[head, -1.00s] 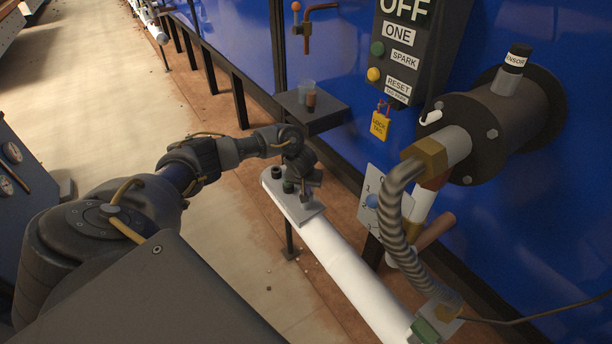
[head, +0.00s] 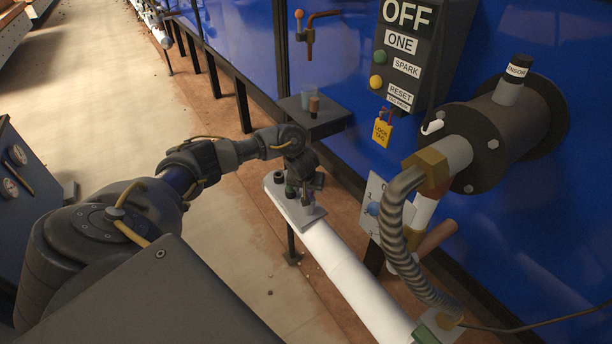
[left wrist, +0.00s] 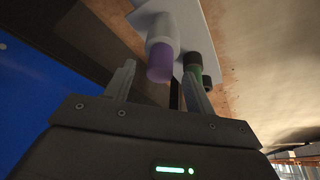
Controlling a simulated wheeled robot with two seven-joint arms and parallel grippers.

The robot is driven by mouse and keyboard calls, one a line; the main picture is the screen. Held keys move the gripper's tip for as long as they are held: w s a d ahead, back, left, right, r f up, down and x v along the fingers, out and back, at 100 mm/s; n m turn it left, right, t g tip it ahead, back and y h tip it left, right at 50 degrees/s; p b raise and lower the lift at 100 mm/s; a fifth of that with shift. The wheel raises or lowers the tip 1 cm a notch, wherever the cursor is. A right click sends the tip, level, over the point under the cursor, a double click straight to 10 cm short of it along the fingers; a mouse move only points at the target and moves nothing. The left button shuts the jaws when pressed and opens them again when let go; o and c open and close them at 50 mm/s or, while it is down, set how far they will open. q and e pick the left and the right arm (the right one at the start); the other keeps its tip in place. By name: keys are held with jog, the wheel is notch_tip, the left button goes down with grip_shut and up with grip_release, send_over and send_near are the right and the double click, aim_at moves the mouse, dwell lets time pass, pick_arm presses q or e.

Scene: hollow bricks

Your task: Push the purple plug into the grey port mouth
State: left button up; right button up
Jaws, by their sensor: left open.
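The purple plug (left wrist: 160,62) shows in the left wrist view as a short, smooth purple cylinder. Its far end meets a pale grey round port mouth (left wrist: 163,33); how deep it sits I cannot tell. My left gripper (head: 302,188) is over the pale plate (head: 312,216) on the white pipe in the head view. In the left wrist view its fingers are apart, with the plug beyond and between their tips and nothing clamped. In the head view the gripper largely hides the plug and mouth. My right gripper is not in view.
A green post with a black cap (left wrist: 199,62) stands close to the right finger in the left wrist view. In the head view a dark shelf (head: 318,122) with small cups is behind the gripper. A ribbed hose (head: 391,225) and flanged pipe are at right.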

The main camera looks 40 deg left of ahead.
pick_arm(q)
jog(key=p+v, duration=0.2)
jog(key=v, duration=0.6)
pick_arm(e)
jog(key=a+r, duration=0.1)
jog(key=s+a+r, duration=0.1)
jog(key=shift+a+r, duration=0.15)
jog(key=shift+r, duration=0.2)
